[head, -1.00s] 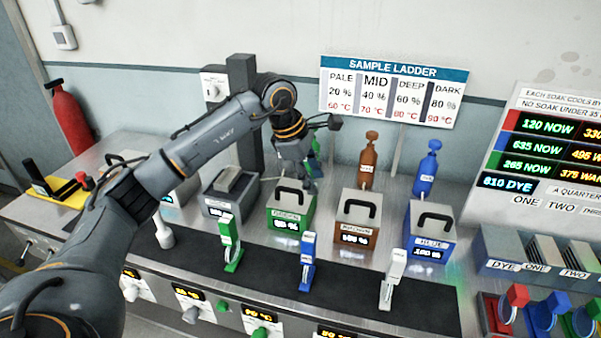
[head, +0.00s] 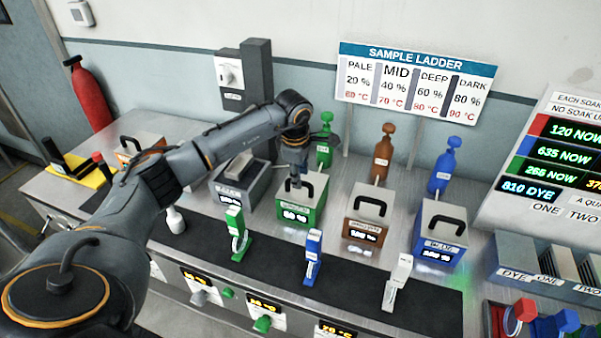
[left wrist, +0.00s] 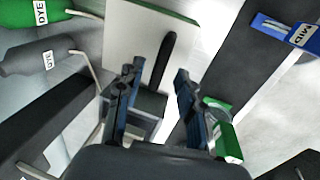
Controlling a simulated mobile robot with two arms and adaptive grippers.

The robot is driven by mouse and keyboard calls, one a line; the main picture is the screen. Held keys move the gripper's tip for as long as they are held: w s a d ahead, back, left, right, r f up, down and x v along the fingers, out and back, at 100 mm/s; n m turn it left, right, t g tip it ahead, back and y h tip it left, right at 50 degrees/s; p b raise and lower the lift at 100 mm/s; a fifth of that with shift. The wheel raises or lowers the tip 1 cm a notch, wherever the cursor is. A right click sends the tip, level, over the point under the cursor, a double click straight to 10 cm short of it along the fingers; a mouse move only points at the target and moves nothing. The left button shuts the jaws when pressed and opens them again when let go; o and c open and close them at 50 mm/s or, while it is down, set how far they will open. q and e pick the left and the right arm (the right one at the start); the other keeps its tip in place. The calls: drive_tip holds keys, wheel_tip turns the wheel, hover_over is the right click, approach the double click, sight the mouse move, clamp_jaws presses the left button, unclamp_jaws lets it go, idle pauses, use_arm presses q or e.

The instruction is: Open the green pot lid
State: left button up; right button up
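The green pot (head: 290,214) stands at the back of the bench with its pale lid (head: 318,181) on it. The lid's black arched handle (head: 309,188) is partly hidden by my left gripper (head: 296,178), which points down over it. In the left wrist view, the lid (left wrist: 133,42) lies under the gripper. The black handle (left wrist: 167,58) shows in the gap between the fingertips (left wrist: 158,74). The fingers are apart, and I see no clear contact with the handle. My right gripper is in neither view.
A grey pot (head: 240,184) stands left of the green one, and brown (head: 364,220) and blue (head: 440,238) pots stand right. A green bottle (head: 325,150) is behind. Green (head: 236,232), blue (head: 313,258) and white (head: 397,284) clips stand on the dark strip in front.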

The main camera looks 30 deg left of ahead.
use_arm(q)
drive_tip(key=shift+f, duration=0.4)
drive_tip(key=shift+w+f, duration=0.1)
drive_tip(key=shift+f, duration=0.3)
drive_tip(key=shift+c, duration=0.4)
drive_tip(key=c, duration=0.7)
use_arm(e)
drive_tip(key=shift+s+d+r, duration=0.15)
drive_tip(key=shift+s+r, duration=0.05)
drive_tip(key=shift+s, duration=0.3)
use_arm(q)
drive_tip(key=shift+w, duration=0.1)
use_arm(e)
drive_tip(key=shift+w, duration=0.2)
